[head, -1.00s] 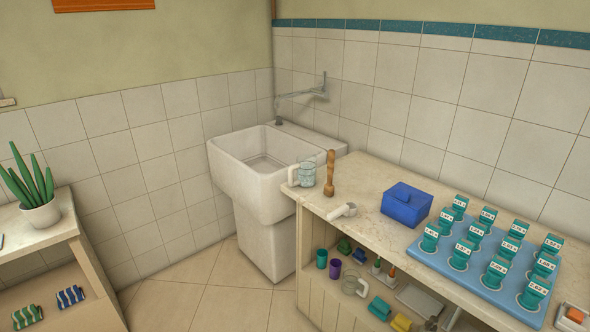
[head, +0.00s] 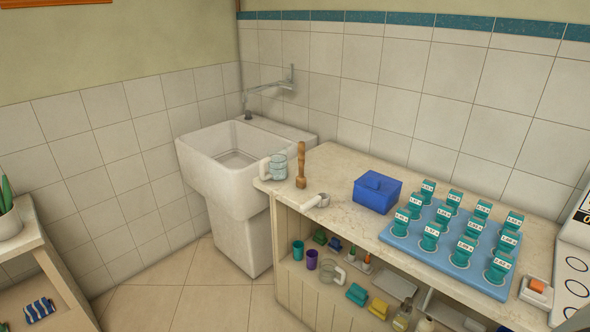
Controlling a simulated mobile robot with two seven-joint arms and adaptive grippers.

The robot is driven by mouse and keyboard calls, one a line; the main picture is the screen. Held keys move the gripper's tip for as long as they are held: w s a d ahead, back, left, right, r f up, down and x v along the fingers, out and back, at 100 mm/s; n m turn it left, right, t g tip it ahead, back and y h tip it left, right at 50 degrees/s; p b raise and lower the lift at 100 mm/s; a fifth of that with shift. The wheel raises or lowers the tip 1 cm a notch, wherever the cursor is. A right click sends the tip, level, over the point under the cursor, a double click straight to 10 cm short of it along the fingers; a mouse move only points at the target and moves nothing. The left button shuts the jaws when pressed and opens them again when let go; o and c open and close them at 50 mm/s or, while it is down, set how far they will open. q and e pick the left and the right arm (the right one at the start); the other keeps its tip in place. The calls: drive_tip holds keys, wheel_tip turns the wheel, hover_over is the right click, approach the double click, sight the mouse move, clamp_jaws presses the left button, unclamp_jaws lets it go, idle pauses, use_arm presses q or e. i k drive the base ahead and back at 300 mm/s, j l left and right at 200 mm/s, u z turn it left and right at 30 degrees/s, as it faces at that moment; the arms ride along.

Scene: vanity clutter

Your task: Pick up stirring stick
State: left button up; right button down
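An upright brown wooden tool (head: 301,165), thicker at its foot, stands on the counter (head: 345,208) near its left end. It is the only clearly stick-like thing I see; I cannot tell whether it is the stirring stick. A clear glass mug (head: 278,166) with a pale handle stands just left of it, and a small white scoop-like item (head: 317,201) lies in front near the counter edge. Neither of my grippers is in view.
A white sink (head: 215,160) is left of the counter. The shelf below holds cups, a glass jug (head: 331,271) and small items. Tiled floor (head: 215,298) is open in front.

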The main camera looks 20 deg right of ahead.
sight(301, 181)
drive_tip(key=z, duration=0.45)
drive_tip(key=i+j+z, duration=0.1)
drive_tip(key=z, duration=0.3)
drive_tip(key=i+j+z, duration=0.1)
drive_tip(key=z, duration=0.3)
drive_tip(key=j+z, duration=0.15)
drive_tip(key=z, duration=0.25)
drive_tip(key=i+j+z, duration=0.2)
drive_tip(key=j+z, duration=0.25)
drive_tip(key=j, duration=0.15)
drive_tip(key=j+z, duration=0.5)
drive_tip(key=j, duration=0.8)
drive_tip(key=i, duration=0.05)
